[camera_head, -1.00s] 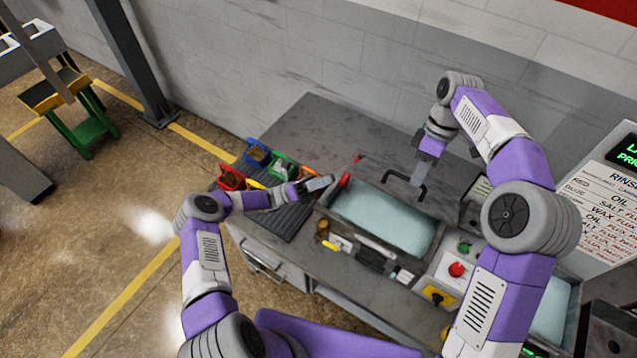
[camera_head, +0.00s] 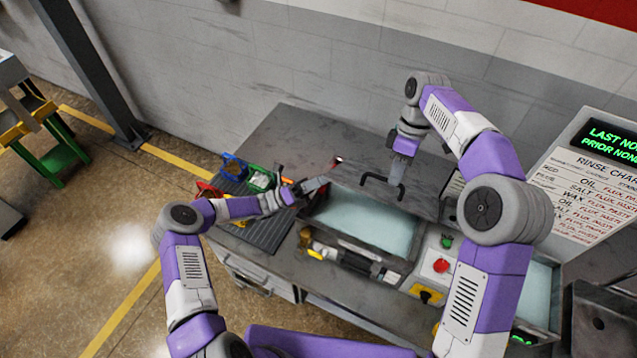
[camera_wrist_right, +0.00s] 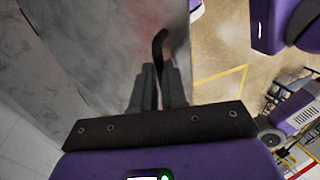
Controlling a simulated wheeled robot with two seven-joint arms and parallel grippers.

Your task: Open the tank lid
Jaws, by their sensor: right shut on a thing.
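The tank (camera_head: 318,212) is set in the workbench and holds pale blue liquid. Its grey lid (camera_head: 420,199) is at the back, and much of the liquid shows in front of it. A black bar handle (camera_head: 371,181) stands on the lid. My right gripper (camera_head: 397,182) is shut on the handle near its right end. In the right wrist view the dark handle (camera_wrist_right: 159,42) sits between the fingertips (camera_wrist_right: 160,75). My left gripper (camera_head: 318,185) is by the tank's left back corner, above the bench; its jaws are too small to read.
Colored bins (camera_head: 235,168) and a black ribbed mat (camera_head: 262,230) lie left of the tank. A red button (camera_head: 441,265) and yellow switch (camera_head: 425,293) sit on its right. A sign board (camera_head: 595,185) stands at the right; a wall is behind.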

